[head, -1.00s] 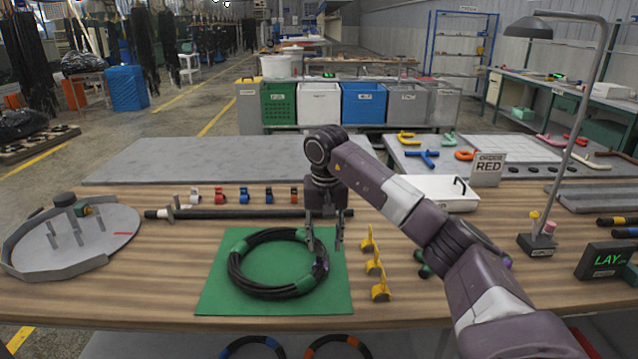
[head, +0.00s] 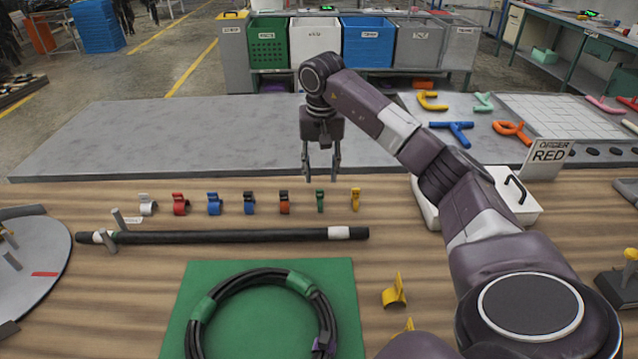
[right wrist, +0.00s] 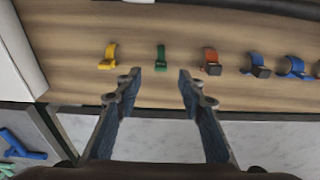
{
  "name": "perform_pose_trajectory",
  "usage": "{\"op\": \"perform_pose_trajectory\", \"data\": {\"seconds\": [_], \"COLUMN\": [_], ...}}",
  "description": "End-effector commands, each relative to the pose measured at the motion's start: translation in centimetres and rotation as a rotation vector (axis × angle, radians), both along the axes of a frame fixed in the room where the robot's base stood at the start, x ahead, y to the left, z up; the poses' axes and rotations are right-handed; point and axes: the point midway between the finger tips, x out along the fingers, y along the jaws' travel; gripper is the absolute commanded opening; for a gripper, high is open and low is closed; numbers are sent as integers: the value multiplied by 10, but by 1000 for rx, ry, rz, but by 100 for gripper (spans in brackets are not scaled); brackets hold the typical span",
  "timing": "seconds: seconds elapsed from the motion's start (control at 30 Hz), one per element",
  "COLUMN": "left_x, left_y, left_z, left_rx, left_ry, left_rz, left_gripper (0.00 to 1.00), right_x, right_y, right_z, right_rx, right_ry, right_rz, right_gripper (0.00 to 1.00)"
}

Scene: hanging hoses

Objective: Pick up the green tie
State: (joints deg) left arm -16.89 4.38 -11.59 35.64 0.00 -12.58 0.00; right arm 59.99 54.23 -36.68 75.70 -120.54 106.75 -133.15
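The green tie (head: 320,200) is a small upright clip in the row on the wooden table, between an orange tie and a yellow tie. In the right wrist view the green tie (right wrist: 161,58) appears between and just beyond the two fingertips. My right gripper (head: 321,176) is open and empty, pointing down, just behind the green tie in the head view. Its fingers also show spread in the right wrist view (right wrist: 159,76). I see no contact with the tie. My left gripper is not in view.
The neighbours are an orange tie (head: 284,202) and a yellow tie (head: 355,199). A black hose (head: 230,236) lies in front of the row. A coiled hose (head: 250,281) rests on a green mat (head: 345,300). A white box (head: 520,206) stands right.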

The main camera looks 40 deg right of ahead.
Motion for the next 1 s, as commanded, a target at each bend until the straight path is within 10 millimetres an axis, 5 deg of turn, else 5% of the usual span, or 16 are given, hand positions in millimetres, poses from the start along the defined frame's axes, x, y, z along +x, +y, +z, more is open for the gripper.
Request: {"op": "perform_pose_trajectory", "data": {"seconds": [0.6, 0.87, 1.0], "left_x": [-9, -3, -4], "left_y": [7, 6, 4], "left_z": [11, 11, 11], "left_rx": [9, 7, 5], "left_ry": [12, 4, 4], "left_rz": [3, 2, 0], "left_gripper": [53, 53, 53], "right_x": [12, 13, 13], "right_y": [-8, -9, -9], "right_z": [-72, -76, -75], "right_rx": [1, 0, 0], "right_ry": [2, 0, 0], "right_rz": [0, 0, 0], "right_gripper": [36, 36, 22]}}
